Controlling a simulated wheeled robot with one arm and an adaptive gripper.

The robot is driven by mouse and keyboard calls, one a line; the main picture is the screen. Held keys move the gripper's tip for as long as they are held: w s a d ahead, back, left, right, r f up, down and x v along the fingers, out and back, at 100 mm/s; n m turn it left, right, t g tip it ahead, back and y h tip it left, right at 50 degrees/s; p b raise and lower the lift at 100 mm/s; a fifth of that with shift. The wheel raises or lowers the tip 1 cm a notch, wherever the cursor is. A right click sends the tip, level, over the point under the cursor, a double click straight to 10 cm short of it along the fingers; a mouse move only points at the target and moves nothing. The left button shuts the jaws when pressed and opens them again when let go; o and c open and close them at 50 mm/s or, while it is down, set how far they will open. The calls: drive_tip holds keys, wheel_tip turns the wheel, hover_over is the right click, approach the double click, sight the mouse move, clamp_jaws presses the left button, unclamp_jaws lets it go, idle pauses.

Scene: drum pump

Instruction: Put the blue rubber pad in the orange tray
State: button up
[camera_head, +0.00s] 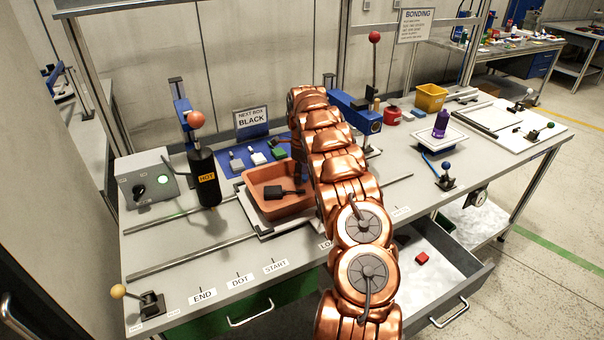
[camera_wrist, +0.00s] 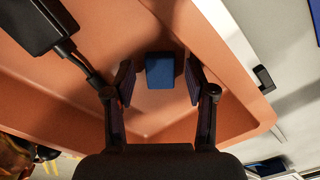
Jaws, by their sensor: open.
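The orange tray (camera_head: 284,211) stands on the workbench left of my arm. A black box-like item with a short stem (camera_head: 288,193) lies in it. In the wrist view the tray (camera_wrist: 224,62) fills most of the picture, with the black item (camera_wrist: 40,22) at the upper left. The blue rubber pad (camera_wrist: 161,70) shows inside the tray's outline, between my fingertips. My gripper (camera_wrist: 160,84) is open, with a gap visible on each side of the pad. The pad's exact height above the tray floor is hard to tell. In the head view my arm hides the pad.
A black canister marked HOT (camera_head: 205,178) stands left of the tray. Grey, white and green blocks (camera_head: 278,153) lie behind it. An open drawer (camera_head: 455,268) holds a red block (camera_head: 421,258). A purple bottle (camera_head: 441,124) and yellow bin (camera_head: 430,98) stand to the right.

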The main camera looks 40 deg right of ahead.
drive_tip(key=shift+r, duration=0.15)
wheel_tip(320, 180, up, 12)
idle(0.7)
idle(0.5)
